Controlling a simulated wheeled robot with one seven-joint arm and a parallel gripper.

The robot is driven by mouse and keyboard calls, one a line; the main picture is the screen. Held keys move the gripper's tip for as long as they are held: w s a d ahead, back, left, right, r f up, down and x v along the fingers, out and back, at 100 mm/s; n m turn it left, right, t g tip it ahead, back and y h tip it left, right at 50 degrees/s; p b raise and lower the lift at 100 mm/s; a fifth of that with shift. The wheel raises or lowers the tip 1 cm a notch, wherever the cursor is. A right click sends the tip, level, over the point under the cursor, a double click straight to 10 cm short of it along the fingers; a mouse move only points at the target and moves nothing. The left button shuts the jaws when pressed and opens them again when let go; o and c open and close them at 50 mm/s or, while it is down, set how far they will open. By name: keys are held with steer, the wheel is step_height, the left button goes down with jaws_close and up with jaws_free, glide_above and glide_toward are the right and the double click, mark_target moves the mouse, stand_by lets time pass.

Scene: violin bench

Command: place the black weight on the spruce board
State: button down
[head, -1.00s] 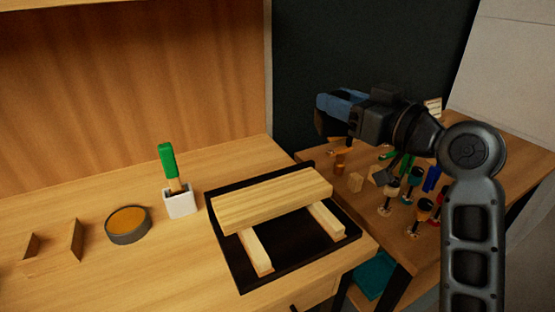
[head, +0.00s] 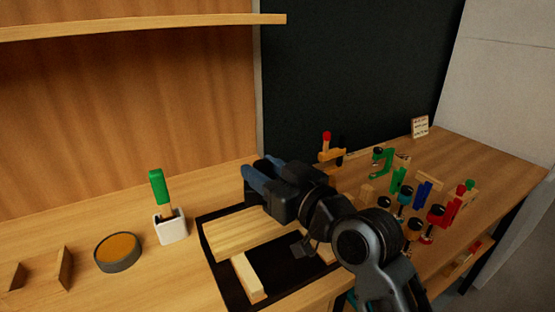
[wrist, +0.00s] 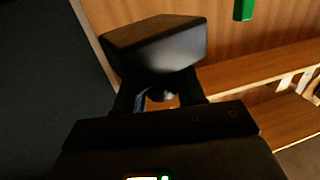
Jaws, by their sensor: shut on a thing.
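The black weight (wrist: 155,40) is a dark block held at the tips of my gripper (wrist: 158,92) in the wrist view. In the head view my gripper (head: 260,181) is over the back of the spruce board (head: 240,233), and the weight is hard to make out there against the dark jaws. The board is a pale plank lying across two light wooden strips on a black mat (head: 222,275). My gripper and arm hide the board's right part. I cannot tell the exact height of the weight above the board.
A white holder (head: 171,228) with a green-handled brush stands left of the mat. A round tin (head: 118,254) with an amber top and wooden uprights (head: 64,268) are farther left. Several clamps (head: 412,205) crowd the right-hand table. A shelf (head: 140,27) overhangs the back.

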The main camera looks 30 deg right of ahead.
steer(key=shift+f, duration=1.8)
steer(key=shift+f+b, duration=0.25)
steer(key=shift+b, duration=0.1)
steer(key=c, duration=0.7)
jaws_free()
steer(key=shift+f, duration=0.1)
steer(key=shift+o, duration=0.2)
steer(key=shift+r+p, duration=0.3)
steer(key=s+d+b, duration=0.2)
steer(key=s, duration=1)
steer(key=shift+d, duration=0.15)
steer(key=shift+f, duration=0.2)
